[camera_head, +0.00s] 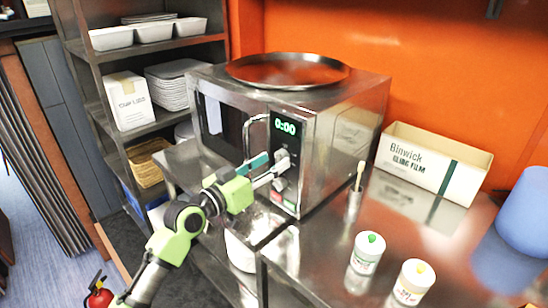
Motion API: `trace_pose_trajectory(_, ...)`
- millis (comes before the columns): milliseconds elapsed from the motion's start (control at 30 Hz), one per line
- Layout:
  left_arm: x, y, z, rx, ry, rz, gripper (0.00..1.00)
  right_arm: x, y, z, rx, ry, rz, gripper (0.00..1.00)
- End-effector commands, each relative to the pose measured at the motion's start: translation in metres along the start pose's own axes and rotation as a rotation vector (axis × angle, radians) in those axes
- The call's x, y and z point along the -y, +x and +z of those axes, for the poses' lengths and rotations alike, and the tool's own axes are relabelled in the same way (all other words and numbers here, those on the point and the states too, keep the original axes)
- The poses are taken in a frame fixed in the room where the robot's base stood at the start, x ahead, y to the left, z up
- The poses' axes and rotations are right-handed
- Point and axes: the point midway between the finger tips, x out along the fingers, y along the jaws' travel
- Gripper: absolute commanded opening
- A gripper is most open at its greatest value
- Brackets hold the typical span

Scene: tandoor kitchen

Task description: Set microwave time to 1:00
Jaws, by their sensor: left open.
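The steel microwave (345,125) stands on a metal counter, its door shut and a curved handle beside the control panel. Its green display (286,127) reads 0:00. Below the display are pale knobs or buttons, with a red and a green one lower down. My left gripper (272,168) is open, its fingers in front of the control panel by the pale knob. The fingers partly cover the panel, and I cannot tell whether they touch it. My right gripper is not in view.
A round metal tray (288,70) lies on the microwave. To its right are a cling film box (430,165), a small cup holding a brush (354,200), two capped bottles (367,252) and a blue object (525,215). A steel shelf (105,90) holding containers stands left.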

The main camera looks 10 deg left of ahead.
Motion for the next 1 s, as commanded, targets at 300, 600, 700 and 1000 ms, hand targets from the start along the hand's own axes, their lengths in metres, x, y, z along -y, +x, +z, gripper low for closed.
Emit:
trace_pose_trajectory(300, 0.000, 0.017, 0.000, 0.000, 0.001, -0.001, 0.43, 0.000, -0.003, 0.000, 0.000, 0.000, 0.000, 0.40)
trace_pose_trajectory(600, 0.000, 0.017, 0.000, 0.000, 0.000, -0.001, 0.17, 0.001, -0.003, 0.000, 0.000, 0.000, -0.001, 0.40)
trace_pose_trajectory(700, 0.000, 0.017, 0.000, 0.000, 0.000, -0.001, 0.04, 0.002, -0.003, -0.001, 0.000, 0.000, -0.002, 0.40)
trace_pose_trajectory(1000, 0.000, 0.017, 0.002, -0.002, 0.027, 0.000, 0.04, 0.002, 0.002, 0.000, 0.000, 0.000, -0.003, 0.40)
